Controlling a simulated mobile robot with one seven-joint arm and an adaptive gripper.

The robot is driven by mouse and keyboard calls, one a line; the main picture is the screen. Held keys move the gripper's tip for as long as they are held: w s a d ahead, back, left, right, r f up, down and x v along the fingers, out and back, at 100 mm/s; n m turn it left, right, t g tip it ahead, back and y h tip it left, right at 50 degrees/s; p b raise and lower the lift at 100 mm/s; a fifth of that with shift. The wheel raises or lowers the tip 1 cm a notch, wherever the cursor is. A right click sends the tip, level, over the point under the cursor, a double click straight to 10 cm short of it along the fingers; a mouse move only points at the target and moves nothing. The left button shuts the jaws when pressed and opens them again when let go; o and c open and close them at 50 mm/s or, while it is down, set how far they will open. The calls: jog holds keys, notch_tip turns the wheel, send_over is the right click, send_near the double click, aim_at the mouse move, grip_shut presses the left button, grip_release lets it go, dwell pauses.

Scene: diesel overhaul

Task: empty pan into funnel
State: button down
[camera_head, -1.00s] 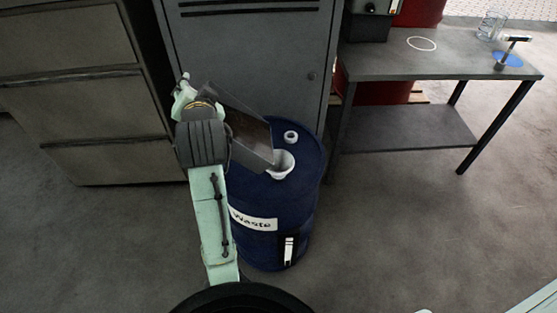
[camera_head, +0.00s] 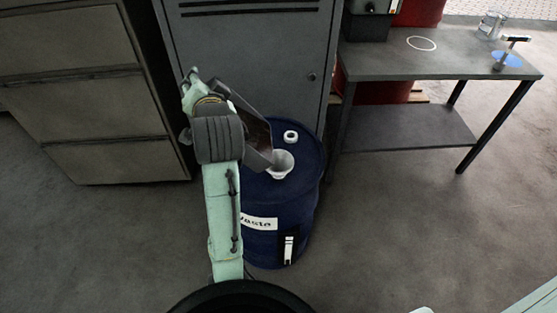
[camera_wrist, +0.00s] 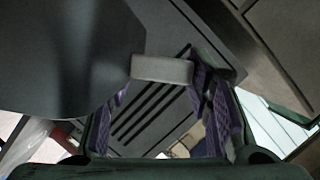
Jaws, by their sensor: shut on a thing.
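The dark grey pan (camera_head: 257,128) is tilted steeply over the blue drum in the head view, partly hidden behind my arm. Its lower corner is beside the left rim of the white funnel (camera_head: 281,165); I cannot tell if they touch. The funnel stands on the drum top. In the wrist view my gripper (camera_wrist: 160,85) is shut on the pan's grey handle (camera_wrist: 162,69), between purple finger pads. The pan's dark wall (camera_wrist: 65,55) fills the upper left there. I cannot make out any liquid running.
The blue waste drum (camera_head: 275,215) has a white cap (camera_head: 290,137) behind the funnel. A grey locker (camera_head: 255,55) stands close behind, drawers (camera_head: 95,105) at left. A metal table (camera_head: 430,62) stands at right. Floor right of the drum is clear.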

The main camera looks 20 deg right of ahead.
jog(key=shift+r, duration=0.1)
jog(key=shift+s+d+r+m+p, duration=0.15)
jog(key=shift+d+r+m, duration=0.15)
jog(key=shift+d, duration=0.2)
jog(key=shift+s+d+r+m+p, duration=0.2)
jog(key=shift+d+r, duration=0.1)
jog(key=shift+d, duration=0.15)
jog(key=shift+s+d+r+m+t, duration=0.2)
jog(key=shift+d+r, duration=0.1)
jog(key=shift+d, duration=0.2)
jog(key=shift+s+d+r+m+t, duration=0.1)
jog(key=shift+d+r+m+t, duration=0.15)
jog(key=shift+d, duration=0.25)
jog(key=shift+s+d+r+m+y, duration=0.15)
jog(key=shift+d+r+m+y, duration=0.1)
jog(key=shift+d, duration=0.3)
jog(key=shift+s+d+r+m+y, duration=0.15)
jog(key=shift+d+r, duration=0.1)
jog(key=shift+d, duration=0.25)
jog(key=shift+p, duration=0.3)
